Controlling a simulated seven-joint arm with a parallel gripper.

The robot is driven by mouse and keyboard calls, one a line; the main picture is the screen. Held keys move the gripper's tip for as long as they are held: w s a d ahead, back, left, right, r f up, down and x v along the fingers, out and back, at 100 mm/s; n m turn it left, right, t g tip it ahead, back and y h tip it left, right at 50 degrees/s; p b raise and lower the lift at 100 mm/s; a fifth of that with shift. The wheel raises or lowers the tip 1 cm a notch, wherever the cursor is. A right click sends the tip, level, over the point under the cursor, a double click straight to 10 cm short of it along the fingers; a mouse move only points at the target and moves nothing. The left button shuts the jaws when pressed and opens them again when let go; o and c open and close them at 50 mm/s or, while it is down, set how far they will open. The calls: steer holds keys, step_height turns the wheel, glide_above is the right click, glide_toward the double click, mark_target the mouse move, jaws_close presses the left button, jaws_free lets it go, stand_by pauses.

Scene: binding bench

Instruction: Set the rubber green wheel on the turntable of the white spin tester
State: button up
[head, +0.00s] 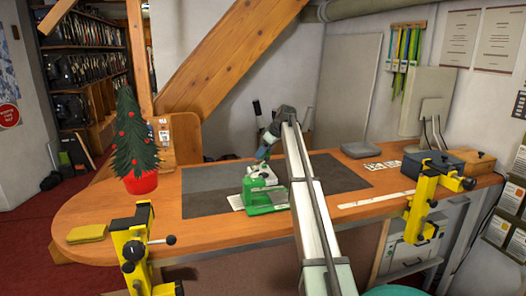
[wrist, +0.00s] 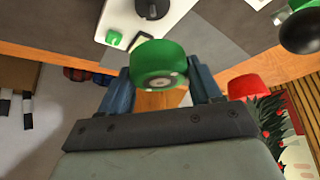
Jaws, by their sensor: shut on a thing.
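The rubber green wheel (wrist: 160,62) is pinched between the two blue fingers of my gripper in the wrist view. Its grey hub faces the camera. The white spin tester (wrist: 118,22) shows at the top of the wrist view, with its dark round turntable (wrist: 153,7) partly cut off by the frame edge. A green button sits on its face. The wheel is apart from the turntable. In the head view my gripper (head: 265,155) is over the middle of the bench, just above a green-and-white cluster; the tester's outline is not clear there.
A green device (head: 266,202) stands on the dark mat (head: 210,183). A small Christmas tree in a red pot (head: 141,183) stands to the left. Yellow clamps (head: 133,240) grip the front edge, near a yellow pad (head: 87,233). Boxes (head: 433,163) stand at right.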

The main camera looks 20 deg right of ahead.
steer(key=shift+f, duration=2.75)
steer(key=shift+f, duration=1)
steer(key=o, duration=1.3)
steer(key=shift+r, duration=0.1)
steer(key=shift+r, duration=5.65)
